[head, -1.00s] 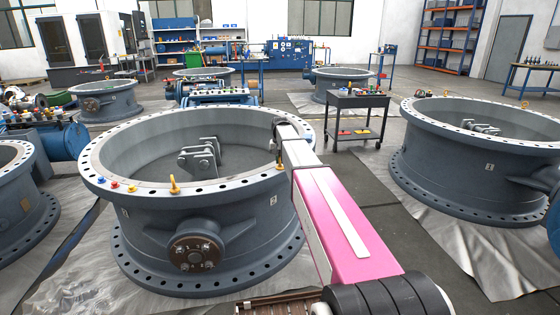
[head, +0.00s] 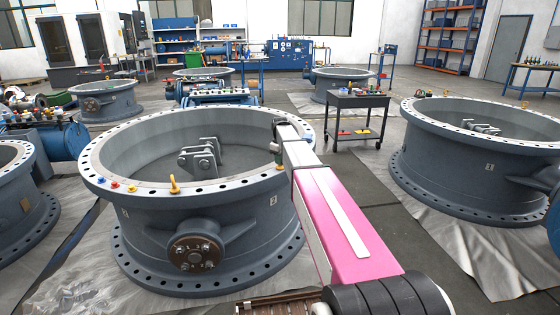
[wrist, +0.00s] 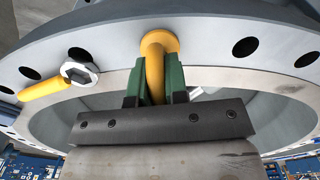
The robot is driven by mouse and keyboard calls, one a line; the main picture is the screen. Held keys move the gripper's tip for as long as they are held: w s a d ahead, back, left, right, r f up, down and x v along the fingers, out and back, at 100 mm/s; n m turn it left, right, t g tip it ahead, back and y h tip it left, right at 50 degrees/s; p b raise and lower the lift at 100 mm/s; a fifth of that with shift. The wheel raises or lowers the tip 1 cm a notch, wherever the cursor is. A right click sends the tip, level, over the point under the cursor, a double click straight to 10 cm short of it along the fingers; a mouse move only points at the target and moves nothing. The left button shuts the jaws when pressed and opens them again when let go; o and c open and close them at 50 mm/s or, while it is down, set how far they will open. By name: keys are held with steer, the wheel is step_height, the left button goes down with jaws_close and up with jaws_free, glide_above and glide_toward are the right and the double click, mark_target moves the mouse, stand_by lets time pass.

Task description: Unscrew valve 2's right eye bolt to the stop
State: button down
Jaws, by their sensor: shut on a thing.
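Valve 2 (head: 273,200) is the large grey ring body left of centre in the head view, with a pale drilled top flange. My gripper (head: 277,158) is at the right part of its flange, and my arm hides some of the rim there. In the wrist view, my gripper's green fingers (wrist: 155,88) are shut on the yellow right eye bolt (wrist: 156,45). The bolt's round collar shows at the flange face (wrist: 205,45). I cannot tell whether there is a gap under the collar. Another yellow eye bolt (head: 174,185) stands on the front of the flange.
A yellow piece with a silver ring end (wrist: 78,72) lies left of the fingers in the wrist view. Small coloured parts (head: 115,185) sit on the flange's left front. Another large valve (head: 480,165) stands at right, and a black cart (head: 357,102) stands behind.

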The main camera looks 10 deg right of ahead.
steer(key=n, duration=0.6)
steer(key=shift+n, duration=0.3)
steer(key=n, duration=1.2)
steer(key=shift+n, duration=0.4)
steer(key=n, duration=0.5)
steer(key=shift+n, duration=0.3)
steer(key=c, duration=1.1)
jaws_free()
step_height(320, 180, up, 11)
steer(key=shift+f, duration=0.1)
